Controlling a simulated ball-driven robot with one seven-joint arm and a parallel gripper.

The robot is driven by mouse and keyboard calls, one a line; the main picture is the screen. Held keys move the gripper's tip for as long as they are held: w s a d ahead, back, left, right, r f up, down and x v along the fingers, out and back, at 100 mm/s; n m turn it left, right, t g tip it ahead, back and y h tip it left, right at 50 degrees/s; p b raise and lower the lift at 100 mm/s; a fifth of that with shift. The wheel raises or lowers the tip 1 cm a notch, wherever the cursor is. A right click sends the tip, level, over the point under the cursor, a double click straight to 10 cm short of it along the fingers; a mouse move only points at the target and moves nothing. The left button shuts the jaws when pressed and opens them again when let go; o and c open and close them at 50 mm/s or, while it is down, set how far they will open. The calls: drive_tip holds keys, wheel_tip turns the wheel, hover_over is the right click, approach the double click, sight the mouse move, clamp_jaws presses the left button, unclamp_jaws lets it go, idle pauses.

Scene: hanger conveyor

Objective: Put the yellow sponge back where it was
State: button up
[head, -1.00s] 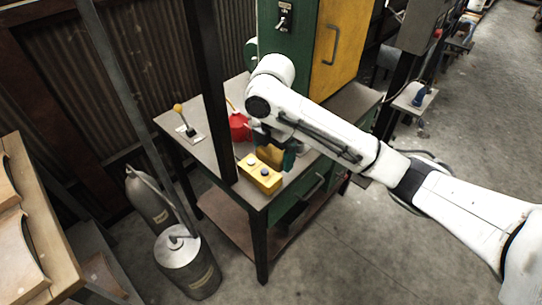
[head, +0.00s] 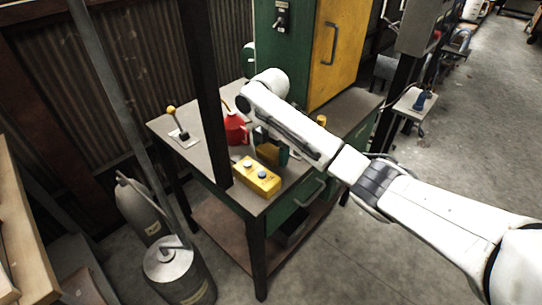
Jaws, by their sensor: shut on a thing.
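The yellow sponge (head: 268,153) shows as a small yellow block at the end of my arm, over the workbench (head: 205,160) in the head view. My gripper (head: 272,148) is shut on it. My arm covers part of the gripper and the sponge from above. The sponge is just behind the yellow button box. I cannot tell whether it touches the bench top or hangs a little above it.
A yellow button box (head: 257,178) sits at the bench's front edge. A dark post (head: 208,90) stands before the bench. A green cabinet with a yellow door (head: 335,50) rises behind.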

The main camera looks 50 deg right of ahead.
sight(270, 148)
drive_tip(key=shift+f, duration=0.8)
drive_tip(key=o, duration=0.6)
drive_tip(key=shift+f, duration=0.15)
drive_tip(key=shift+o, duration=0.2)
wheel_tip(270, 148, up, 12)
drive_tip(key=shift+r+p, duration=0.2)
drive_tip(key=shift+p, duration=0.95)
